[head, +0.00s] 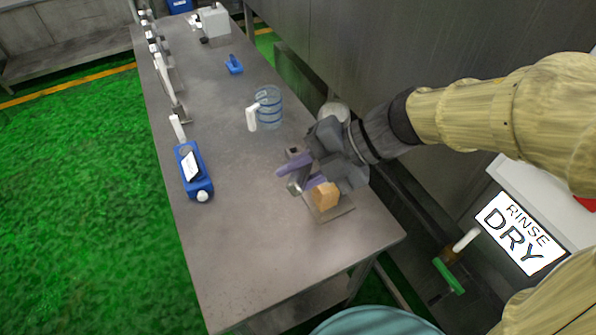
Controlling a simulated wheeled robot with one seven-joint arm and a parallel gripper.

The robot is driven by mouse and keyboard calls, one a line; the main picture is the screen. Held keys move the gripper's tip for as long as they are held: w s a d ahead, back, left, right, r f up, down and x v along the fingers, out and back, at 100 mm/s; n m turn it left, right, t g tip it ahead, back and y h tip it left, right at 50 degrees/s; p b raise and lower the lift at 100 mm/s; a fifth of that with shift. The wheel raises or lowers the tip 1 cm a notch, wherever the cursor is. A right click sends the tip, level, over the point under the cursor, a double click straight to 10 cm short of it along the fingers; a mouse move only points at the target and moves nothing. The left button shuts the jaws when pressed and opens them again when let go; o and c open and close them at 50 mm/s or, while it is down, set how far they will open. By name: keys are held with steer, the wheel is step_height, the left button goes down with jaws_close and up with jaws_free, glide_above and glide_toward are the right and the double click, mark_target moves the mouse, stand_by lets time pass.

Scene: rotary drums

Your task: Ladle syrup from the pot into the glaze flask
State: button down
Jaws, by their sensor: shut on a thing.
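My dark grey gripper (304,174) with purple fingers reaches in from the right, low over the near part of the grey table. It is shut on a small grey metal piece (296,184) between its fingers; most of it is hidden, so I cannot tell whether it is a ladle. A clear jug (270,104) with blue bands and a white handle stands upright beyond my gripper. A blue container (195,172) with a white label and white cap lies left of my gripper. I cannot tell which vessel is the glaze flask. No syrup or pot is clearly identifiable.
A tan block (326,196) sits on a grey plate (334,212) just under my gripper. A small blue item (233,64) and a pale box (214,20) stand farther back. Several slim items line the table's left edge. The near left tabletop (245,240) is clear.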

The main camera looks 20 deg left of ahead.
steer(key=shift+s+f+n+t+b, duration=0.15)
steer(key=shift+f+t+b, duration=0.05)
steer(key=shift+f+b, duration=0.35)
steer(key=shift+s+f+n+t+b, duration=0.1)
steer(key=shift+f+n+t+b, duration=0.1)
steer(key=shift+f+b, duration=0.3)
steer(key=shift+r, duration=0.2)
stand_by(0.8)
